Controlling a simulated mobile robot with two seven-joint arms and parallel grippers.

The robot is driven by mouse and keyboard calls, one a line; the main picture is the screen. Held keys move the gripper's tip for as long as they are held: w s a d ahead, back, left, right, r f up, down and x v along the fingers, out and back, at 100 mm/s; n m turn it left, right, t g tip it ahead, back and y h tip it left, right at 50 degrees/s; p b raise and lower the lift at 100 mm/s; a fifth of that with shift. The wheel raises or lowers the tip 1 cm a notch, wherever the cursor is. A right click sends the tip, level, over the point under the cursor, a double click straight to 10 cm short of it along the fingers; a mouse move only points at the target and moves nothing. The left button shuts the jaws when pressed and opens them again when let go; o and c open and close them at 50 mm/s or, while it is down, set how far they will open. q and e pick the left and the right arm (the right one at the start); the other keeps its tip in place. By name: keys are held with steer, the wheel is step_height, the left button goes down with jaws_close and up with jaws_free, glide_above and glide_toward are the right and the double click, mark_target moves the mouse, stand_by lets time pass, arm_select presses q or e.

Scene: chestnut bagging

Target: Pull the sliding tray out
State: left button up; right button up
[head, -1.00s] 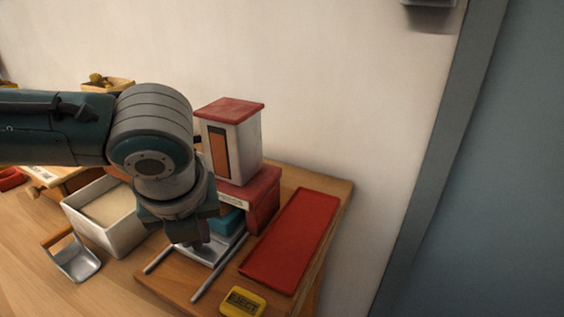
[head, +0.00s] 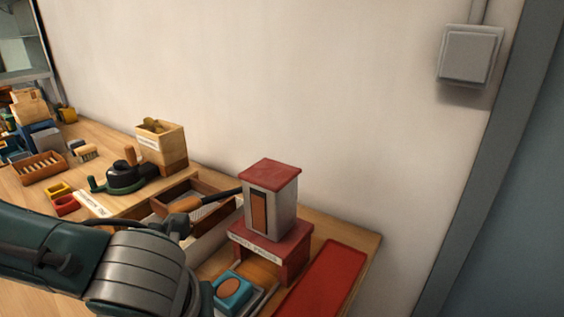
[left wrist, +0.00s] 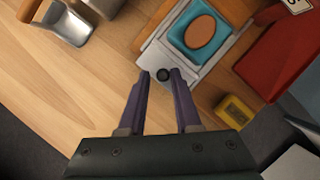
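The sliding tray (left wrist: 187,75) is a light grey plate, carrying a blue block (left wrist: 200,28) with an orange-brown oval on top. In the head view the blue block (head: 234,288) lies in front of the red press base (head: 298,262), clear of its opening. A dark round knob (left wrist: 163,74) is at the tray's front end. My left gripper (left wrist: 160,74) has its two purple fingers apart, with the knob between or just beyond their tips. A gap shows at the left finger; contact is unclear. In the head view my left gripper is out of frame. My right gripper is not in view.
A red mat or flat tray (head: 325,280) lies right of the press. A yellow button box (left wrist: 236,109) and a metal scoop (left wrist: 68,22) are near the tray. A bin and tools stand to the left. Bare wood lies left of my left gripper.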

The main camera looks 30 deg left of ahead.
arm_select(q)
steer(key=p+v, duration=0.2)
steer(key=v, duration=0.8)
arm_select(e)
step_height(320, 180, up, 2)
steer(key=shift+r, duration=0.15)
arm_select(q)
steer(key=shift+d, duration=0.1)
stand_by(1.0)
